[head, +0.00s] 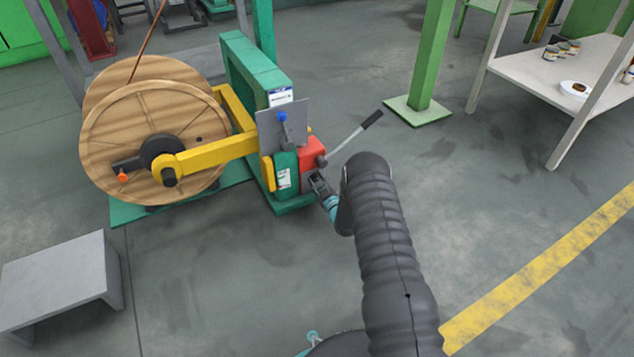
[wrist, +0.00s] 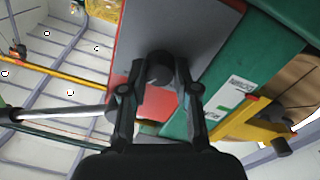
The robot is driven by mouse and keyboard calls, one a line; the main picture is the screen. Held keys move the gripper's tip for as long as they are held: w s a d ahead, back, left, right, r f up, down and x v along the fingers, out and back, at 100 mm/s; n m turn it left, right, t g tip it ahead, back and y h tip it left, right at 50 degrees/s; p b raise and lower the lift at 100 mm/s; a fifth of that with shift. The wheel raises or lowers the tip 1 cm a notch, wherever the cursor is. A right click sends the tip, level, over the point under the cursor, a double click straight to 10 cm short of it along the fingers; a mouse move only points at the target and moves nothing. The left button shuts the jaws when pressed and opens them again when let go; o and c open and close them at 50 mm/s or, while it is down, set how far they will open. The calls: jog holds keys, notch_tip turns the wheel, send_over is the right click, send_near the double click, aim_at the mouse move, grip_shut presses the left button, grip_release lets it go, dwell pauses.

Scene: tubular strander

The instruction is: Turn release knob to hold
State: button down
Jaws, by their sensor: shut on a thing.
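The release knob (wrist: 159,67) is a small dark round knob on the red block (wrist: 140,103). It sits between the two fingertips of my gripper in the wrist view, and the fingers are shut on it. In the head view my gripper (head: 319,185) reaches the lower front of the red block (head: 311,152), and the knob is hidden there. The knob's exact turn and any hold mark cannot be read.
A lever with a black grip (head: 372,120) juts right from the red block, close above my gripper. Its metal rod (wrist: 60,113) crosses the wrist view's left. A wooden reel (head: 150,110) on a yellow arm (head: 215,153) stands left.

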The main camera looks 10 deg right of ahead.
jog(key=n, duration=0.4)
jog(key=shift+n, duration=0.3)
jog(key=n, duration=0.7)
jog(key=shift+n, duration=0.3)
jog(key=shift+n+y, duration=0.3)
jog(key=shift+n, duration=1.6)
jog(key=c, duration=0.9)
grip_release()
jog(key=shift+a+f, duration=0.1)
jog(key=shift+o, duration=0.2)
